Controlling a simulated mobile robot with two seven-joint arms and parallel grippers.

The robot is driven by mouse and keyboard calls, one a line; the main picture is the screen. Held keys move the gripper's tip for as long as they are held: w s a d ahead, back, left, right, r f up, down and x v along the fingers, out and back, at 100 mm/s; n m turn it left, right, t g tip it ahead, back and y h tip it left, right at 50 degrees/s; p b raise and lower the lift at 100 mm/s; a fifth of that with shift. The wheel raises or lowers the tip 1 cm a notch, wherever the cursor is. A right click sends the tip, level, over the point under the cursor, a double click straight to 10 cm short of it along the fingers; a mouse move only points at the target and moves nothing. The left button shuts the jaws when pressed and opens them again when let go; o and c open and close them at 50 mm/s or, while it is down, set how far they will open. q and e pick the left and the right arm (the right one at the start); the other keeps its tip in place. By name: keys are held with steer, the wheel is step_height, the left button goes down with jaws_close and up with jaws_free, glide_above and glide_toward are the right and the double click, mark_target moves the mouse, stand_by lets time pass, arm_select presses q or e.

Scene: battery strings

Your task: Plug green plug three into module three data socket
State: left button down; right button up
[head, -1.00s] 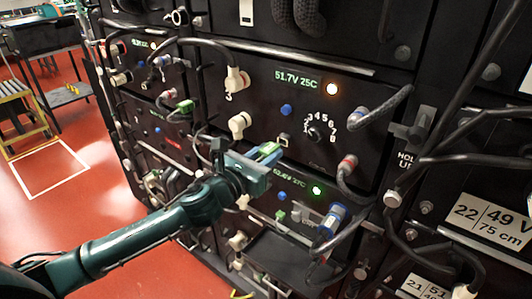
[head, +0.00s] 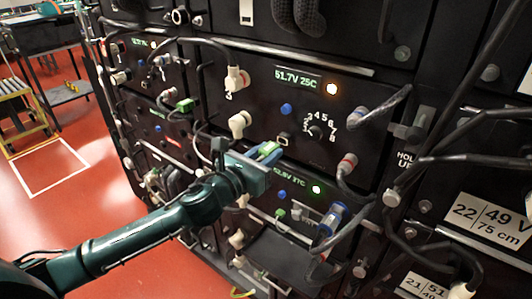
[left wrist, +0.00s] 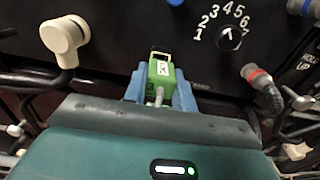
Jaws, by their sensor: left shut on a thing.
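My left gripper (head: 268,152) is shut on a green plug (head: 266,149), just in front of the black module panel. In the left wrist view the green plug (left wrist: 161,72) sits between the blue fingers (left wrist: 160,88), with a pale label on top and a grey cable running back toward me. A small light-rimmed socket (left wrist: 160,55) is right beyond the plug's front end. The same socket (head: 283,139) shows in the head view, beside the plug and still uncovered. A small gap seems to remain between them. My right gripper is not in view.
A white elbow connector (head: 239,123) is left of the socket and a numbered dial (head: 315,132) right of it. A red-ringed connector (head: 347,164) and thick cable stand at the right. A blue-ended connector (head: 331,219) sits below. Another green plug (head: 184,105) is farther left.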

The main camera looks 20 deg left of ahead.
arm_select(q)
steer(key=shift+p+x, duration=0.45)
steer(key=shift+x, duration=1.05)
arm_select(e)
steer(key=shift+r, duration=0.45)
arm_select(q)
steer(key=c, duration=1.1)
jaws_free()
steer(key=shift+o, duration=0.2)
steer(key=shift+s+a+f, duration=0.15)
steer(key=shift+s+a, duration=0.05)
steer(key=shift+s, duration=0.25)
steer(key=b+v, duration=0.2)
steer(key=v, duration=1)
steer(key=shift+r, duration=0.25)
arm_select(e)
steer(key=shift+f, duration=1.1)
